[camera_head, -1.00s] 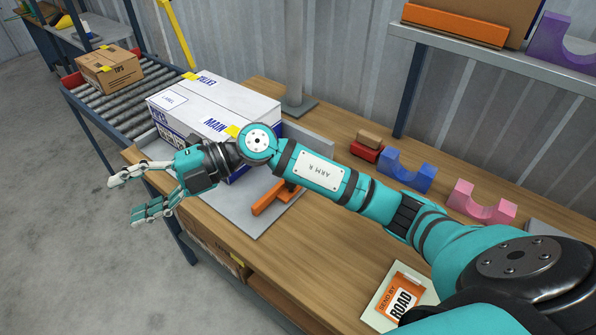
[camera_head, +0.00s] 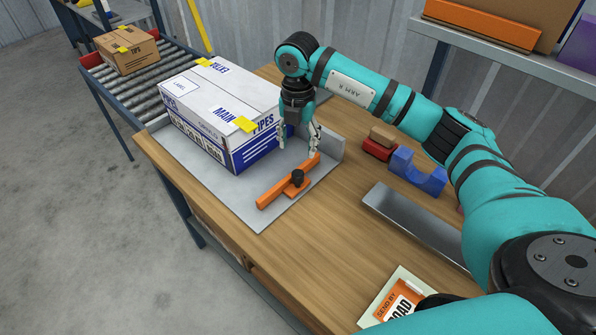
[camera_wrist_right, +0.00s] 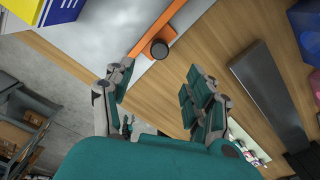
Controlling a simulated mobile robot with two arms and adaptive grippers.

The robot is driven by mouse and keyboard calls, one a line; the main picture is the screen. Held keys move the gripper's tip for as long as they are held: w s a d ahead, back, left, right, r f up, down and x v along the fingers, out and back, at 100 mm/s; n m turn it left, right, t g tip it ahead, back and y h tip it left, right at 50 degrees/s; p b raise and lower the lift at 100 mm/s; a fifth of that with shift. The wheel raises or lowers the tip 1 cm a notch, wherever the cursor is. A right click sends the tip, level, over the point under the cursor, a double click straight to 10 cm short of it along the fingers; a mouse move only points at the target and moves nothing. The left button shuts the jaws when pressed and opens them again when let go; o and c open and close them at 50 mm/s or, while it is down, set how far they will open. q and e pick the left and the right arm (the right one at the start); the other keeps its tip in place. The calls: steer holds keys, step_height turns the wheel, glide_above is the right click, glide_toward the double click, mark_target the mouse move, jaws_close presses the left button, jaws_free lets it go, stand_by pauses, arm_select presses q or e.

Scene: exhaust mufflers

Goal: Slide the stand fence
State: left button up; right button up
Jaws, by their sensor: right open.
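The stand fence (camera_head: 288,181) is an orange bar with a black knob (camera_head: 297,177). It lies on the grey plate of the stand (camera_head: 250,192), in front of the white and blue box. It also shows at the top of the right wrist view (camera_wrist_right: 152,32), its knob facing the camera. My right gripper (camera_head: 299,150) points down, open and empty, between the box and the fence's far end. In the head view one finger is near that end; contact cannot be told. In the right wrist view its fingers (camera_wrist_right: 160,84) are spread wide.
The box (camera_head: 222,110) stands on the plate, left of the fence. Bare wood (camera_head: 300,245) is in front.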

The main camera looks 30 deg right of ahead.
mark_target(298, 173)
step_height(298, 173, down, 12)
steer(key=shift+r+p, duration=0.25)
steer(key=shift+p, duration=0.5)
steer(key=shift+c, duration=0.4)
jaws_close()
